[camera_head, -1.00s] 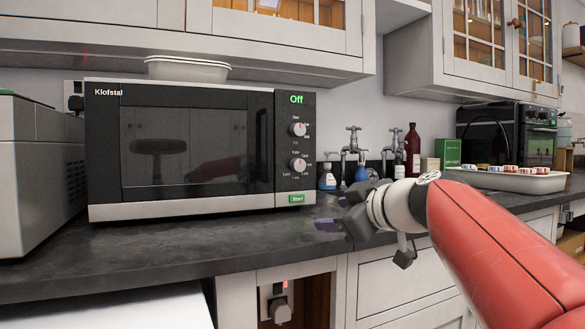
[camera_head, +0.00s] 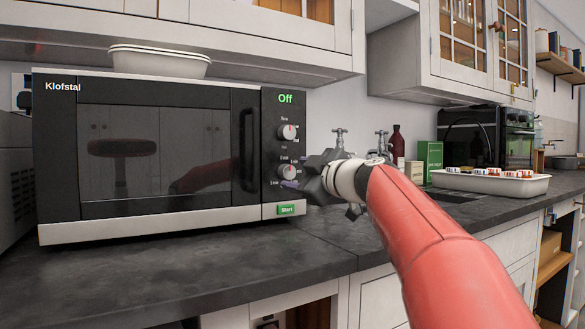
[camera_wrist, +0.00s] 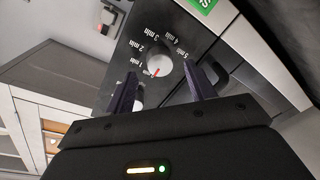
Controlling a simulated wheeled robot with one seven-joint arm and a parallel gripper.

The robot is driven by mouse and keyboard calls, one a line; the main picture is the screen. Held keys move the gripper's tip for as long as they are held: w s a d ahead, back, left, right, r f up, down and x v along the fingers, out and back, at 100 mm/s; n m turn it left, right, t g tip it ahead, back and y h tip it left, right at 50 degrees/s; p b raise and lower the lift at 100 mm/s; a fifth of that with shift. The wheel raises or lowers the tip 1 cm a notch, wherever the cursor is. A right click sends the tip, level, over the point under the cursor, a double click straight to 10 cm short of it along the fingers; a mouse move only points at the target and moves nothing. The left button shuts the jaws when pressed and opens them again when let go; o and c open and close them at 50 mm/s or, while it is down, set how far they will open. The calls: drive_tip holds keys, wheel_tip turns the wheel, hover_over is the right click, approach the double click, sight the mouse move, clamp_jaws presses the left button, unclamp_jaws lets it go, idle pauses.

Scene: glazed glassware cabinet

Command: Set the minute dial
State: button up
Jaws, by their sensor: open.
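The minute dial (camera_head: 288,172) is the lower silver knob on the microwave's black control panel. In the wrist view, the minute dial (camera_wrist: 159,65) shows its printed 1 to 5 min marks and a red pointer near the 1 min end. My gripper (camera_head: 303,176) is beside the lower dial in the head view. In the wrist view its two dark fingers (camera_wrist: 160,77) are open, one on each side of the dial. I cannot tell whether they touch it. The microwave (camera_head: 150,223) display reads Off.
The upper dial (camera_head: 288,132) is above the minute dial, and the green Start button (camera_head: 286,209) is below it. The door handle (camera_head: 249,150) is left of the panel. A white tray (camera_head: 490,184) with small items stands at the right. The counter in front of the microwave is clear.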

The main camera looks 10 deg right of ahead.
sight(287, 172)
drive_tip(key=shift+p+x, duration=0.3)
drive_tip(key=shift+x, duration=0.95)
drive_tip(key=c, duration=1)
drive_tip(key=shift+f+m+b, duration=0.1)
drive_tip(key=shift+m+b, duration=0.2)
drive_tip(key=shift+b, duration=0.05)
